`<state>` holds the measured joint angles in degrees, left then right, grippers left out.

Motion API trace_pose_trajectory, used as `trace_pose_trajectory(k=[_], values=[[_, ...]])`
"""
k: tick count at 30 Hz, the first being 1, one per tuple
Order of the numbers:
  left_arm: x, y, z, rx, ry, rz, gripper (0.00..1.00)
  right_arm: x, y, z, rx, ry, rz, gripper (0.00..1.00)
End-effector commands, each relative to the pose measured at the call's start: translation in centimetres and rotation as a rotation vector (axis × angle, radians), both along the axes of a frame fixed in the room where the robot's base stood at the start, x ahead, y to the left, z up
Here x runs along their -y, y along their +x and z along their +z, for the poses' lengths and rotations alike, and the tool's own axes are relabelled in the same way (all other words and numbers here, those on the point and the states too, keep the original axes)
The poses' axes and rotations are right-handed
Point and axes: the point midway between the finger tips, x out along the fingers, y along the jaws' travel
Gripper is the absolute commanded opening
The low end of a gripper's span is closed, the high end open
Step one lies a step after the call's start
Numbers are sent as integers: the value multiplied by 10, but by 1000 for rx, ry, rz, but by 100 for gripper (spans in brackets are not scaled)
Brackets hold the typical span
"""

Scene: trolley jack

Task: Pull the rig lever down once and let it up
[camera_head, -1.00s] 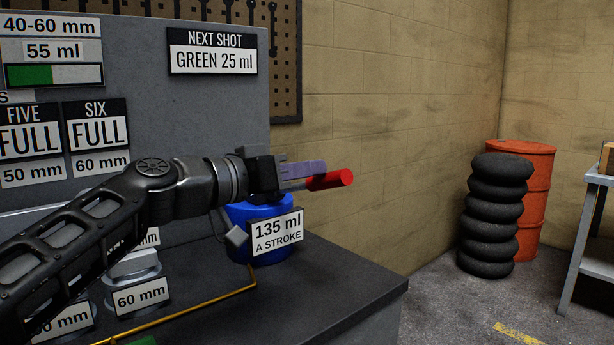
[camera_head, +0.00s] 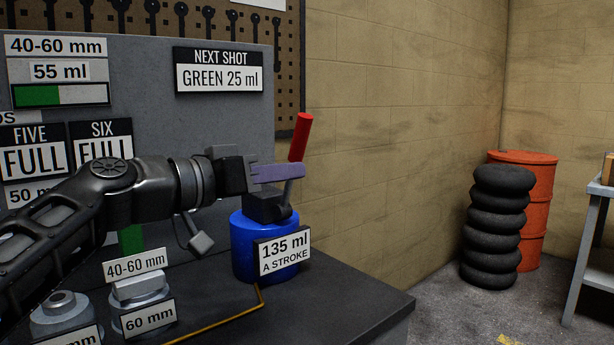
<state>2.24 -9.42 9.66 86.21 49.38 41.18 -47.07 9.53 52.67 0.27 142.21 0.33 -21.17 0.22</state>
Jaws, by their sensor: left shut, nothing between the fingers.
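The rig lever has a red grip (camera_head: 300,138) and stands raised, leaning slightly right, on a grey shaft above the blue pump body (camera_head: 246,250). The pump bears a "135 ml A STROKE" label (camera_head: 284,253) and sits on the dark bench top. My left gripper (camera_head: 298,171) has purple fingers, shut with nothing between them. Its fingertips overlap the lever shaft in the picture, below the red grip; I cannot tell whether they touch it. My right gripper is not in view.
Metal fittings with "60 mm" labels (camera_head: 149,319) stand at left on the bench. A brass pipe (camera_head: 222,322) runs along the bench top. A grey panel (camera_head: 222,125) with signs rises behind. Black tyres (camera_head: 497,225) and an orange drum (camera_head: 540,190) stand at right.

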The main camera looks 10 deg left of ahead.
Motion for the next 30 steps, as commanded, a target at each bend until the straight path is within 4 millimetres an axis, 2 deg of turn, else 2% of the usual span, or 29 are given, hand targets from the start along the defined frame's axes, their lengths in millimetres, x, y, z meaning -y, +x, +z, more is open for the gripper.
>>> trace_pose_trajectory(k=[3, 9, 30], values=[[-17, -18, 2, 3, -1, 5, 0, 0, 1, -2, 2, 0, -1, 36], [-33, -37, 4, 2, -2, 4, 0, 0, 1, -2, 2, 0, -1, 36], [-36, -40, 4, 3, -2, 3, 0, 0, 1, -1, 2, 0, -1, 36]])
